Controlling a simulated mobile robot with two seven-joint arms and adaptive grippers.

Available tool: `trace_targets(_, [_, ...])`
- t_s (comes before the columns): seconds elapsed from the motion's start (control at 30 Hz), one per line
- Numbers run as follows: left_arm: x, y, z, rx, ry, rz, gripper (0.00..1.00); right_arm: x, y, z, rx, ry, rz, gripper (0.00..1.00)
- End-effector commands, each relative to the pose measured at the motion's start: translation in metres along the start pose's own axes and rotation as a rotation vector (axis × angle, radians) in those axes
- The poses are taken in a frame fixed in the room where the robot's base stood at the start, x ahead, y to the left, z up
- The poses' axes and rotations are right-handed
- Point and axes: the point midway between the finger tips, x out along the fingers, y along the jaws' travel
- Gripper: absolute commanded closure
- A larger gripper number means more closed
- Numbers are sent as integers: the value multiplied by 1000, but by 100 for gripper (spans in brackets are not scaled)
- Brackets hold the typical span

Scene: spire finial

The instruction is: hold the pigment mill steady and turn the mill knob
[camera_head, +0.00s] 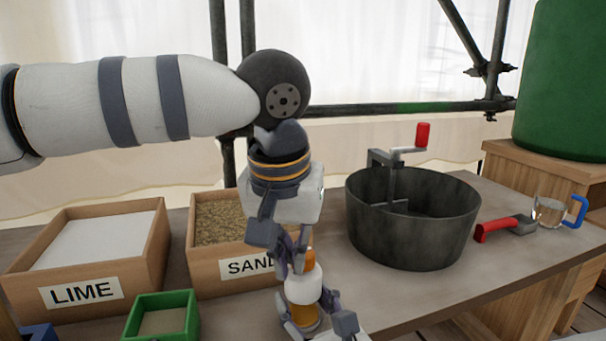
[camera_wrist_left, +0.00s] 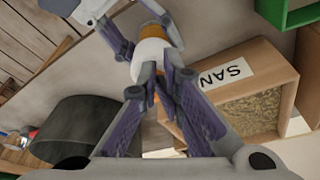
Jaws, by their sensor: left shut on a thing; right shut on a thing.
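The pigment mill (camera_head: 303,289) stands upright at the table's front, with a white middle, an amber lower part and an orange mill knob (camera_head: 308,259) on top. My left gripper (camera_head: 297,252) comes down from above and is shut on the knob, partly hiding it. My right gripper (camera_head: 308,304) is low at the front, shut around the mill's lower body. In the left wrist view, the white part of the mill (camera_wrist_left: 151,53) shows just beyond my left gripper's fingers (camera_wrist_left: 164,78), which cover most of the knob.
The sand box (camera_head: 205,268) is close behind the mill, with the lime box (camera_head: 140,262) and a small green tray (camera_head: 188,324) to the left. Right of the mill are a dark tub (camera_head: 410,245) with a red-handled crank, a red-handled tool (camera_head: 498,227) and a blue-handled jug (camera_head: 549,211).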

Motion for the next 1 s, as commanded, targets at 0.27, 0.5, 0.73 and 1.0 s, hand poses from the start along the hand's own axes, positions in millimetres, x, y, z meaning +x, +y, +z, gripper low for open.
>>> trace_targets(0.27, [2,-6,-1,0,-3,-2,100,0,0,0,0,-2,0,85])
trace_targets(0.5, [1,-5,-2,0,-1,-1,100,0,0,0,-1,-1,0,85])
trace_targets(0.73, [-1,-8,4,0,0,0,100,0,0,0,-1,-1,0,85])
trace_targets(1.0, [-33,-7,-3,0,4,0,100,0,0,0,-1,0,0,85])
